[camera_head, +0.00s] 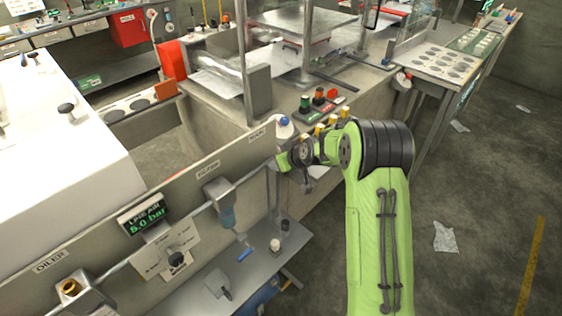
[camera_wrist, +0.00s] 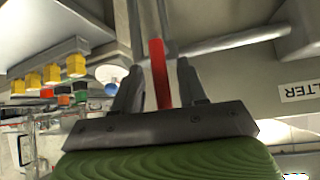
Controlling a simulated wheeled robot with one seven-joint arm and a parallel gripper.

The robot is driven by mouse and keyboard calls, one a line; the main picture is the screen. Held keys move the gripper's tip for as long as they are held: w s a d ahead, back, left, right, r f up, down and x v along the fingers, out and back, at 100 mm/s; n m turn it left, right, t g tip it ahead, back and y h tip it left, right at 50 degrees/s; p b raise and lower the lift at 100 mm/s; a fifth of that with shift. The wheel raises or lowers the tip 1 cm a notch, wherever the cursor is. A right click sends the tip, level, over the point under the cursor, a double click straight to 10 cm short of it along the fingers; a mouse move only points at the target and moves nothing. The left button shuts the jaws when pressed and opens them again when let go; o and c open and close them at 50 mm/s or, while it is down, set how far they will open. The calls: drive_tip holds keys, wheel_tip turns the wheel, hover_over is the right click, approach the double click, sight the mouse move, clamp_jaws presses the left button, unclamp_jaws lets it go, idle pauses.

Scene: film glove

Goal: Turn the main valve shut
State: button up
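A red lever (camera_wrist: 158,75), which I take to be the main valve's handle, stands between the two fingers of my gripper (camera_wrist: 159,66) in the wrist view. The fingers are apart, with a visible gap on each side of the lever. In the head view my gripper (camera_head: 284,161) is at the right end of the grey panel, by the MAIN label (camera_head: 258,133). My green arm hides the valve body and lever there.
A grey pipe (camera_head: 120,267) runs along the panel past a filter unit (camera_head: 222,201) and a gauge display reading 5.0 bar (camera_head: 146,214). A white and blue knob (camera_head: 285,127) and several coloured push buttons (camera_head: 319,96) sit close above my gripper. A small shelf (camera_head: 262,262) is below.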

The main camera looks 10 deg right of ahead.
drive_tip(key=shift+r, duration=0.1)
drive_tip(key=v, duration=1.5)
drive_tip(key=shift+s+r, duration=0.25)
drive_tip(key=shift+s, duration=0.05)
drive_tip(key=shift+d, duration=0.1)
drive_tip(key=s+a+r+m+g+h, duration=0.1)
drive_tip(key=s+a+r, duration=0.15)
drive_tip(key=s, duration=0.55)
drive_tip(key=s+a+r+g+h, duration=0.1)
drive_tip(key=s+a+r, duration=0.1)
drive_tip(key=s+r, duration=0.35)
drive_tip(key=s+f+m+h, duration=0.1)
drive_tip(key=s+f+m, duration=0.1)
drive_tip(key=s, duration=1.4)
drive_tip(key=shift+s+d+m+g+h, duration=0.3)
drive_tip(key=shift+s+d+m, duration=0.15)
drive_tip(key=shift+m, duration=0.25)
